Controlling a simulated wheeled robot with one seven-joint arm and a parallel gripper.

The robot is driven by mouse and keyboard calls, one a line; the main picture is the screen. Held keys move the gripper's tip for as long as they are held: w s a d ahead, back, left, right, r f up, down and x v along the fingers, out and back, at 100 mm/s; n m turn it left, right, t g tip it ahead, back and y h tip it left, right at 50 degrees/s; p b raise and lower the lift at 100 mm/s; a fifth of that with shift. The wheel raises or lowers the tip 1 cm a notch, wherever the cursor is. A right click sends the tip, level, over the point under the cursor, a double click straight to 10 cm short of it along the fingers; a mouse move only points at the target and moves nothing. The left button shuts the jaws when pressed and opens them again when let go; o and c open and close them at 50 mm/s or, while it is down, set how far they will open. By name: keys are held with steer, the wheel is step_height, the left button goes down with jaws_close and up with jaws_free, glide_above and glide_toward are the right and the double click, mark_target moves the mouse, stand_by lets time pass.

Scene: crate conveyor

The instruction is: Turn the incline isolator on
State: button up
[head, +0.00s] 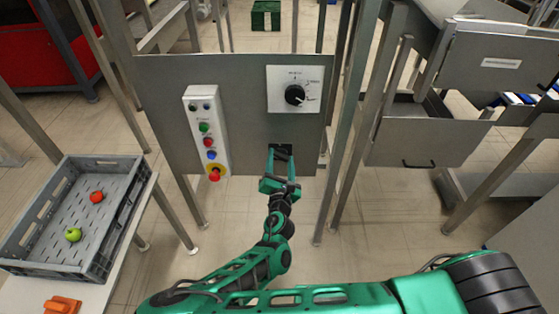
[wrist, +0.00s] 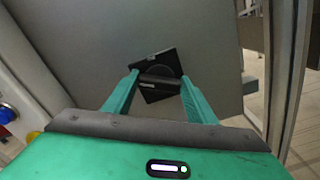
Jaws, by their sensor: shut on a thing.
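A black square switch plate with a black turning handle, which looks like the isolator (head: 275,147), sits low on the right part of the grey metal panel (head: 245,120). It also shows in the wrist view (wrist: 165,61), with a small unreadable label. My gripper (head: 282,157) is at this switch, its green fingers either side of the handle. In the wrist view my gripper (wrist: 160,79) is shut on the handle, which lies nearly level across the picture while the plate looks tilted. I cannot tell whether the switch is on or off.
A white dial plate with a black selector knob (head: 294,95) is above the switch. A button box (head: 207,130) with a red emergency stop is to the left. A grey crate (head: 120,206) holding a red and a green fruit stands on a left table. Metal posts flank the panel.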

steer(key=m, duration=0.5)
steer(key=shift+d+f+m, duration=0.15)
steer(key=shift+m, duration=0.25)
steer(key=m, duration=0.6)
steer(key=shift+f, duration=0.2)
steer(key=o, duration=1.1)
steer(key=shift+c, duration=0.2)
steer(key=shift+s, duration=0.1)
